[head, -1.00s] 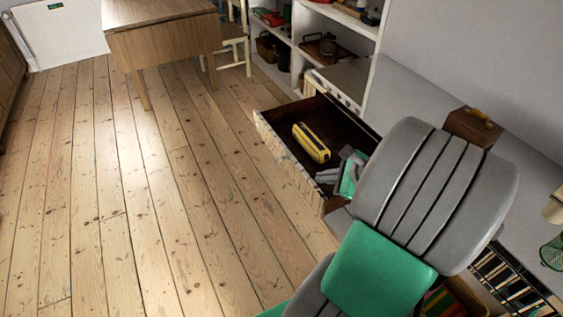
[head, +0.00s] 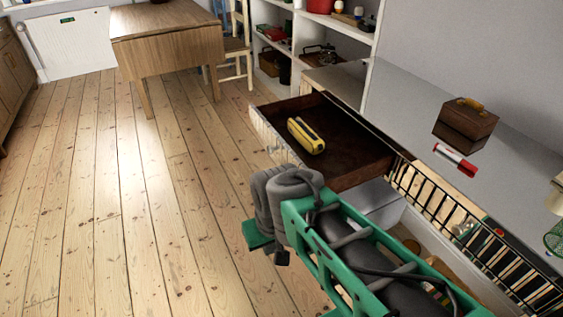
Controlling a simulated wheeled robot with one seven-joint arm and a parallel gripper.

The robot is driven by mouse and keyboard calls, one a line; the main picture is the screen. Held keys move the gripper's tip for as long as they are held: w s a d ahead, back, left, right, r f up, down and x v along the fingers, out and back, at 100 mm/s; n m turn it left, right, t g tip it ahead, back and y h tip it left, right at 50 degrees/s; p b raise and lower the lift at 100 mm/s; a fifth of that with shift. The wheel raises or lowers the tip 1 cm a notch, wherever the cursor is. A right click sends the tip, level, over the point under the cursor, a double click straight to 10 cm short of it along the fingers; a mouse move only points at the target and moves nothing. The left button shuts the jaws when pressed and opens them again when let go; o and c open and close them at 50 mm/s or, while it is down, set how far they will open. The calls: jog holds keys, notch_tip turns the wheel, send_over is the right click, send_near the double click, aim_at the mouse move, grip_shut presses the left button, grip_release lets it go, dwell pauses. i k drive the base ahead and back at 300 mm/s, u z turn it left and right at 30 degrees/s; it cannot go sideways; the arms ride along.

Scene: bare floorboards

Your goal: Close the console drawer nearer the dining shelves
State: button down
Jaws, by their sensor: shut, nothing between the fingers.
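The console drawer (head: 352,150) nearer the dining shelves (head: 333,42) stands pulled out from the console (head: 415,100). Its pale front faces the open floor, and its dark brown inside shows. A yellow and black object (head: 306,135) lies in it near the front. My gripper (head: 262,240) is at the end of my green and grey arm, low in the picture, just outside the drawer front's near end. It looks shut and empty. Its fingertips are mostly hidden by my wrist, and I cannot tell whether it touches the drawer.
A brown wooden box (head: 465,122) and a red and white marker-like item (head: 455,160) are on the console top. A green mesh cup (head: 554,238) stands at the right edge. A wooden table (head: 165,35) and chair (head: 237,50) are behind. The floorboards to the left are clear.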

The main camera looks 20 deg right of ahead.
aim_at(352, 156)
jog(key=u, duration=0.75)
jog(key=i, duration=1.15)
jog(key=u, duration=0.2)
